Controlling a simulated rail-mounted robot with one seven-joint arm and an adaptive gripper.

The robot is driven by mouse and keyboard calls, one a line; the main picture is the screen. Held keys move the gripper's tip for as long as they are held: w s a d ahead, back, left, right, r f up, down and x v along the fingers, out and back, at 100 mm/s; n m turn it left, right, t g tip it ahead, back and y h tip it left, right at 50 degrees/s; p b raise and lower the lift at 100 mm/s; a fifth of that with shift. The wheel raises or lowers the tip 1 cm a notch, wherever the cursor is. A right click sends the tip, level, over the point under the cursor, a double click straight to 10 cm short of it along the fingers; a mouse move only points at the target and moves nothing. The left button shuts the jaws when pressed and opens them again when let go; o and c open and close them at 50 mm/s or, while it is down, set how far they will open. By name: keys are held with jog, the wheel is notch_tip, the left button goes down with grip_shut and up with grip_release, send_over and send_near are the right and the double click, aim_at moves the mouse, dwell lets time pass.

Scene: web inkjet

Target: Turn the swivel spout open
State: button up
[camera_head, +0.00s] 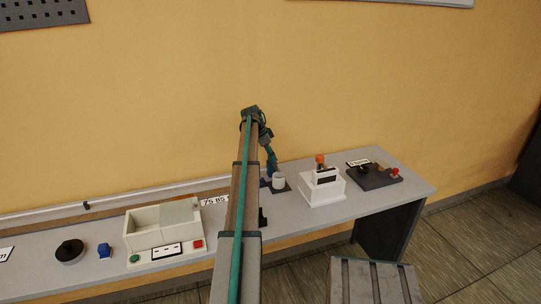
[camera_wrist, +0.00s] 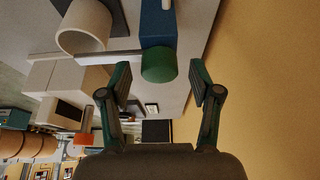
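In the wrist view, a blue block (camera_wrist: 158,27) with a round green knob (camera_wrist: 159,65) stands at top centre. A thin pale bar (camera_wrist: 110,57), which looks like the spout, extends left from beside the knob, past the rim of a white cup (camera_wrist: 84,28). My gripper (camera_wrist: 160,78) is open, with one finger on each side of the knob; I cannot tell whether either touches it.
A white device (camera_head: 322,188) with an orange top stands right of the cup, and a dark board (camera_head: 374,179) with a red button lies beyond it. A cream box (camera_head: 145,232) with green and red buttons is at left. The yellow wall (camera_head: 330,75) rises behind the bench.

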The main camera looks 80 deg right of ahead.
jog(key=v, duration=1.2)
dwell(0.4)
